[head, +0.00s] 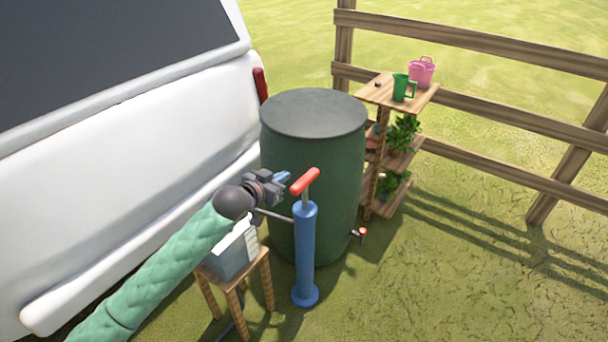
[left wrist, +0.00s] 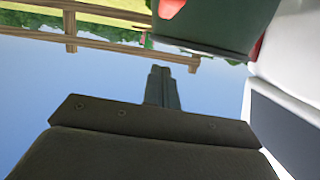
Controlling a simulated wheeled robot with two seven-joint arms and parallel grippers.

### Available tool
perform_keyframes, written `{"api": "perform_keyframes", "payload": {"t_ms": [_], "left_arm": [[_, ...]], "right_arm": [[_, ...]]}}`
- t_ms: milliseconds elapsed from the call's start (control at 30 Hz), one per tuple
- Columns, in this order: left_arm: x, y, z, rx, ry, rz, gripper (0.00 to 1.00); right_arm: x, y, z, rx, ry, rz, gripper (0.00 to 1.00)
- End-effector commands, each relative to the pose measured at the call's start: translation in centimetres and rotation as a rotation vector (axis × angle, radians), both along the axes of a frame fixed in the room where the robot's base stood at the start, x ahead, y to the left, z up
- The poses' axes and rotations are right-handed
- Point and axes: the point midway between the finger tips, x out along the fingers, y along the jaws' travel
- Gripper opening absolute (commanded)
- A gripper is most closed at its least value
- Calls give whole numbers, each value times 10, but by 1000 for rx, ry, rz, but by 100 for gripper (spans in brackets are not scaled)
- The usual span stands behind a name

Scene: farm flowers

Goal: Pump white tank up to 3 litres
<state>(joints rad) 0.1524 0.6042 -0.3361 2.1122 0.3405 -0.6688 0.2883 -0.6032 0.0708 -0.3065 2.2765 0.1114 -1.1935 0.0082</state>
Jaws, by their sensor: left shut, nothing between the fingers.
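The blue hand pump (head: 305,250) stands upright on the grass, with its red T-handle (head: 305,181) a short way above the cylinder on a grey rod. A whitish tank with a grey lower part (head: 232,252) sits on a small wooden stool (head: 262,270) left of the pump, partly hidden by my left arm. Its level cannot be read. My left gripper (head: 284,178) is shut and empty, just left of the red handle; whether it touches cannot be told. Its closed fingers (left wrist: 163,85) show in the left wrist view. My right gripper is not in view.
A large dark green barrel (head: 312,145) stands close behind the pump. A white vehicle (head: 130,150) fills the left. A wooden shelf (head: 420,97) with plants, a green jug (head: 402,88) and a pink bucket (head: 421,73) stands by the fence. Grass at right is clear.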

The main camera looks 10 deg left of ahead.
Motion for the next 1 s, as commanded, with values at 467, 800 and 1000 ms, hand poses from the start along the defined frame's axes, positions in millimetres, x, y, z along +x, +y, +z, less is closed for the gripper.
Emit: {"api": "perform_keyframes", "payload": {"t_ms": [467, 800, 1000], "left_arm": [[1, 0, -1, -30, 15, 10, 0], [33, -13, -7, -30, 15, 10, 0], [64, -25, -16, -30, 15, 11, 0]], "right_arm": [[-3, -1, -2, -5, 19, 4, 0], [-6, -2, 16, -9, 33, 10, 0], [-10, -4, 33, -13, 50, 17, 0]]}}
